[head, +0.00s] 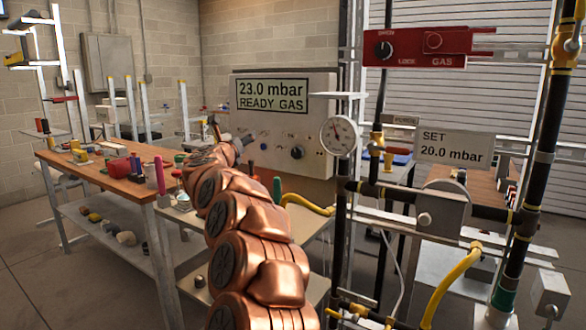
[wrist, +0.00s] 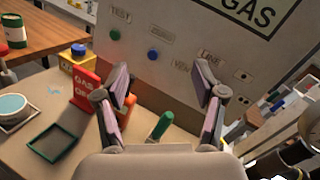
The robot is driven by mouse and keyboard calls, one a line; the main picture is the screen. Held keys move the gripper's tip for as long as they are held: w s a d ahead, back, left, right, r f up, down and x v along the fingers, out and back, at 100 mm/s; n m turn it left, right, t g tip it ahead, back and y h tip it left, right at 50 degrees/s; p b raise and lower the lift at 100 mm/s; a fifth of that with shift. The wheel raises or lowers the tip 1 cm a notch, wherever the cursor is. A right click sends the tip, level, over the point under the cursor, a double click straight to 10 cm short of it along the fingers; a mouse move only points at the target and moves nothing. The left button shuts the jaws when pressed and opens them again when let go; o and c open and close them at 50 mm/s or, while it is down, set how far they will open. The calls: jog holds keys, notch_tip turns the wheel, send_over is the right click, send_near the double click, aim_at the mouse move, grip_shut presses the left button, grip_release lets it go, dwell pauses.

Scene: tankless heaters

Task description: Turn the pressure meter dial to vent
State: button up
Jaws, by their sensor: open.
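The pressure meter (head: 318,112) is a grey box whose screen reads "23.0 mbar READY GAS". Its dark round dial (head: 297,152) is low on the front panel, with small labels too blurred to read in the head view. The wrist view shows the meter panel (wrist: 180,30) close ahead, with a green button, a blue button and a label that looks like "LINE". I cannot make out the dial there; the right finger covers part of the panel. My gripper (wrist: 163,92) is open and empty, in front of the lower panel. In the head view my copper arm reaches up to the dial's left.
A red "GAS ON" block (wrist: 84,92), a yellow box (wrist: 78,67) and a green-handled tool (wrist: 160,126) are on the bench below. A round gauge (head: 339,135) and black pipes stand right of the meter. A wooden table (head: 120,175) is at left.

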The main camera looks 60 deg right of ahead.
aim_at(296, 153)
jog(key=s+d+f+m+g+h+b, duration=0.1)
jog(key=s+d+f+m+g, duration=0.55)
jog(key=s+d, duration=0.2)
jog(key=shift+m+g, duration=0.25)
jog(key=shift+s+d+r+p, duration=0.15)
jog(key=shift+d+p, duration=0.35)
jog(key=shift+d, duration=1.1)
jog(key=shift+s+d+r+p, duration=0.15)
jog(key=shift+d+p, duration=0.35)
jog(key=shift+d, duration=1.1)
jog(key=shift+w+d+f, duration=0.1)
jog(key=shift+d+f, duration=0.05)
jog(key=shift+d, duration=0.3)
jog(key=c, duration=1.1)
jog(key=shift+c, duration=0.2)
